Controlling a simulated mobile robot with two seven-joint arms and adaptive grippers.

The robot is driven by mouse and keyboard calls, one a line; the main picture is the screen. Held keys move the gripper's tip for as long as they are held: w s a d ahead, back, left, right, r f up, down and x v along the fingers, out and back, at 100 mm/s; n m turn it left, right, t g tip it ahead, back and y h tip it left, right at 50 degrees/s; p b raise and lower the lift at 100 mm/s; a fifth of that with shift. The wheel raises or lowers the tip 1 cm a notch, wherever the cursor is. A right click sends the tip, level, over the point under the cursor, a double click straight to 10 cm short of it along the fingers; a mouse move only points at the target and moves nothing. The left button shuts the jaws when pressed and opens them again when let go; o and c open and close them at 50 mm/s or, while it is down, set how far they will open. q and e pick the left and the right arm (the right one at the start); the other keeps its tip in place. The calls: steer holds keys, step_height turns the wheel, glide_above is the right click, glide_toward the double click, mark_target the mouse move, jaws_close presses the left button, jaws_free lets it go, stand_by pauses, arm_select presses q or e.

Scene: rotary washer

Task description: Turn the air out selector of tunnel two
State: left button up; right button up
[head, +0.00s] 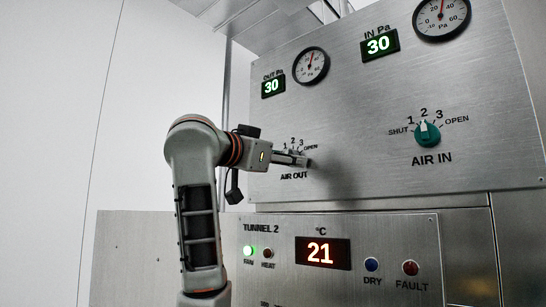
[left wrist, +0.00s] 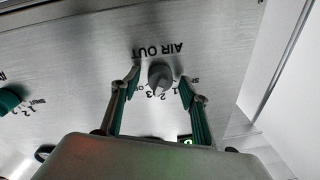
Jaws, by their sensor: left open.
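The AIR OUT selector (left wrist: 160,75) is a dark grey knob on the metal panel, seen upside down in the left wrist view. My left gripper (left wrist: 160,84) is open, with one green-backed finger on each side of the knob. I cannot tell whether either fingertip touches it. In the head view my left gripper (head: 305,161) reaches the panel between the AIR OUT label and its 1, 2, 3, OPEN marks. It hides the knob there. The knob's exact setting is not clear. My right gripper is not in view.
The green AIR IN selector (head: 428,133) is to the right, pointing near 2. Above are round gauges and green displays reading 30. Below is the TUNNEL 2 panel (head: 390,236) with a red 21 display (head: 322,252), a lit green FAN lamp and other lamps.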

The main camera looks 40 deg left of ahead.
arm_select(q)
steer(key=s, duration=1.1)
steer(key=shift+s+a+f, duration=0.15)
steer(key=shift+s+f, duration=0.2)
steer(key=shift+f, duration=0.1)
